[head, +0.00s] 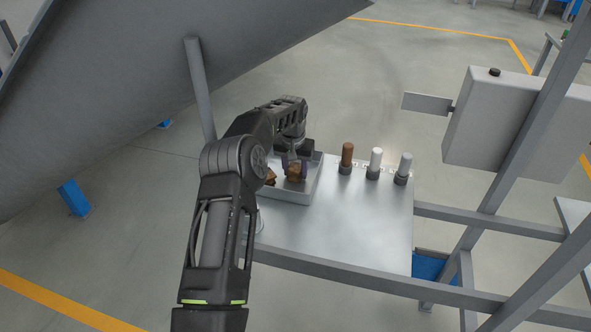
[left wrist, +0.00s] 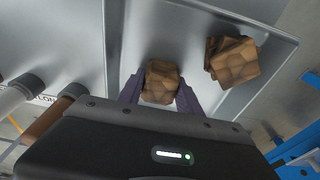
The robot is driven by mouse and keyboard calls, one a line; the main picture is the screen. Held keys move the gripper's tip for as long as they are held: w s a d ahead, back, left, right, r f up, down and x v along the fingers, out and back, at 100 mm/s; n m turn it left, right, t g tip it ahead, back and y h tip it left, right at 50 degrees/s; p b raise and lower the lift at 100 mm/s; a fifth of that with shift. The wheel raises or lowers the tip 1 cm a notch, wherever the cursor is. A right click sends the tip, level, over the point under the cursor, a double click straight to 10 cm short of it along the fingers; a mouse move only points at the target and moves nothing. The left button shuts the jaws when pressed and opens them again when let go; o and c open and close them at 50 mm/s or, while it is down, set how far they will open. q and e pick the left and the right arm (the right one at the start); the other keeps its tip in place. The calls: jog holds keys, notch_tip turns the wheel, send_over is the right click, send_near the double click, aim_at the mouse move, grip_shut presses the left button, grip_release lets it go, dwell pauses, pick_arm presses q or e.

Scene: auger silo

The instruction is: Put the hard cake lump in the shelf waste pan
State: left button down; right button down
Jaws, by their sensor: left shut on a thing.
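My left gripper (head: 294,168) is over the waste pan (head: 296,197), a shallow grey tray on the metal shelf. It is shut on a brown faceted cake lump (head: 295,174). In the left wrist view the lump (left wrist: 160,84) sits between the two purple fingertips, inside the pan's outline (left wrist: 200,18). I cannot tell whether it touches the pan floor. More brown lumps (left wrist: 233,60) lie in the pan beside it, and they show partly behind my arm in the head view (head: 270,177). My right gripper is not in view.
The metal shelf (head: 345,235) carries a brown-topped tube (head: 347,155), a white-topped tube (head: 376,160) and a grey-topped tube (head: 404,165) right of the pan. The shelf's front right is clear. Frame bars (head: 490,222) and a grey box (head: 510,125) stand at the right. A large sloping grey panel (head: 110,90) fills the upper left.

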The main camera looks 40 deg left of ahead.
aim_at(294, 169)
pick_arm(q)
jog(key=c, duration=0.8)
grip_release()
jog(key=shift+r, duration=0.1)
jog(key=shift+s+d+r, duration=0.1)
jog(key=shift+s+r, duration=0.05)
jog(key=shift+r, duration=1.1)
jog(key=shift+s+d+r, duration=0.1)
jog(key=shift+s+r, duration=0.1)
jog(key=shift+r, duration=1.1)
jog(key=shift+s+r, duration=0.15)
jog(key=shift+r, duration=1.1)
